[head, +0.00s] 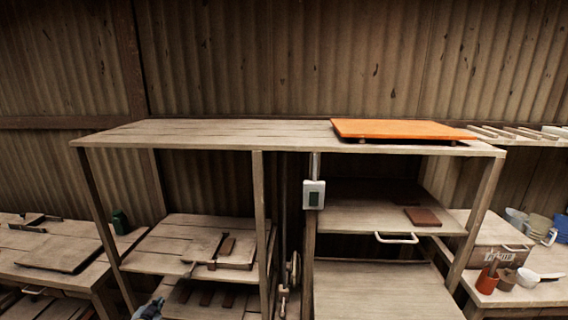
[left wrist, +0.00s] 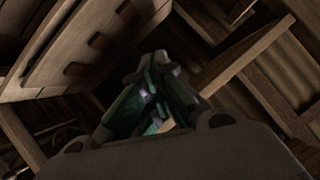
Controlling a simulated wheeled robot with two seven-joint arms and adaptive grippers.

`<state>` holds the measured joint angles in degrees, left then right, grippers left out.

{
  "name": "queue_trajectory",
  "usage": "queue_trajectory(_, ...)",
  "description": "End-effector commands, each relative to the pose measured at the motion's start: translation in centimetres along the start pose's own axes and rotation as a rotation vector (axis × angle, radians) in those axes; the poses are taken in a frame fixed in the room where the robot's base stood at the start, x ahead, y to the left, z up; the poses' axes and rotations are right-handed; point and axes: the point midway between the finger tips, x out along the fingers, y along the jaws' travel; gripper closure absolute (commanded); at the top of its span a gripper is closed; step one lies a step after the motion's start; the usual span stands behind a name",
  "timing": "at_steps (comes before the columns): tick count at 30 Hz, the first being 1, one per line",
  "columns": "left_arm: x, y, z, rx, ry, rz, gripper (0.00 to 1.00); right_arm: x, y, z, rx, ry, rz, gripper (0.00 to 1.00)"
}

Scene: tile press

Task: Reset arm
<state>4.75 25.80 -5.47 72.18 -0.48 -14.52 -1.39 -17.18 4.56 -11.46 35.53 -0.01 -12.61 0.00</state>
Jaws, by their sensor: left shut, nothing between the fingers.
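My left gripper (head: 149,309) shows only as a small blue-grey part at the bottom edge of the head view, in front of the lower left shelf. In the left wrist view the fingers of my left gripper (left wrist: 158,62) come together at their tips, shut with nothing between them. Dark wooden boards and beams of the rack lie beyond the fingers there. My right gripper is not in view. The wooden rack (head: 230,132) stands ahead, with an orange board (head: 395,128) on its top right. A brown-red tile (head: 422,217) lies on its right shelf.
A bench (head: 60,255) with wooden pieces stands at left. A right side table holds an orange cup (head: 487,281), a white ladle (head: 530,278) and other containers. Corrugated wall stands behind.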

Motion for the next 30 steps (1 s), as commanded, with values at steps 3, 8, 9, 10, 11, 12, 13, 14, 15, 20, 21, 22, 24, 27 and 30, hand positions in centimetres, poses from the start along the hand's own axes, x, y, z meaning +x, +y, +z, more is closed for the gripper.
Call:
queue_trajectory(3, 0.2, 2.5, 5.3, -0.021, -0.079, 0.027, 1.0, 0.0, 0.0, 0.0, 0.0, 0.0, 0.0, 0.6)
queue_trajectory(8, -0.5, 6.0, 11.8, -0.042, -0.176, 0.063, 1.0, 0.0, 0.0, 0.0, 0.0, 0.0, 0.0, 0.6)
queue_trajectory(9, -0.8, 6.9, 13.4, -0.047, -0.2, 0.073, 1.0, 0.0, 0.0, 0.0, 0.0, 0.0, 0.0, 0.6)
queue_trajectory(10, -1.1, 7.6, 14.6, -0.05, -0.218, 0.08, 1.0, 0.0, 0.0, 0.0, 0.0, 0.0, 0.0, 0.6)
queue_trajectory(11, -1.3, 8.2, 15.8, -0.053, -0.236, 0.086, 1.0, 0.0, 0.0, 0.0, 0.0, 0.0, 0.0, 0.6)
queue_trajectory(12, -1.7, 9.2, 17.3, -0.057, -0.259, 0.096, 1.0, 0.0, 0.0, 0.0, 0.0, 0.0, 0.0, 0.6)
queue_trajectory(13, -2.1, 9.9, 18.4, -0.06, -0.277, 0.103, 1.0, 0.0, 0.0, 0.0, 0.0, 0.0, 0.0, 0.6)
queue_trajectory(14, -2.5, 10.7, 19.6, -0.063, -0.295, 0.111, 1.0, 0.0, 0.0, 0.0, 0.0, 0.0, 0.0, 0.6)
queue_trajectory(15, -3.0, 11.7, 21.1, -0.066, -0.318, 0.121, 1.0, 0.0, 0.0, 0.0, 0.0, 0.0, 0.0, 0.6)
queue_trajectory(20, -5.7, 15.6, 26.8, -0.077, -0.409, 0.163, 1.0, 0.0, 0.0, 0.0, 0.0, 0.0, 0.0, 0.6)
queue_trajectory(21, -6.4, 16.6, 28.1, -0.078, -0.432, 0.173, 1.0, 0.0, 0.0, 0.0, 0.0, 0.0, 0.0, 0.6)
queue_trajectory(22, -7.0, 17.3, 29.1, -0.08, -0.449, 0.181, 1.0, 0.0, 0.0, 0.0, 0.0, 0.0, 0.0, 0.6)
queue_trajectory(24, -8.5, 19.1, 31.4, -0.084, -0.487, 0.2, 1.0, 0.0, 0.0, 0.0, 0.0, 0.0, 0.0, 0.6)
queue_trajectory(27, -10.9, 21.6, 34.5, -0.088, -0.542, 0.228, 1.0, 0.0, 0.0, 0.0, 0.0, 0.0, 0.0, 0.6)
queue_trajectory(30, -13.4, 24.2, 37.4, -0.092, -0.595, 0.256, 1.0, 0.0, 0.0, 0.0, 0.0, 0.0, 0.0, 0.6)
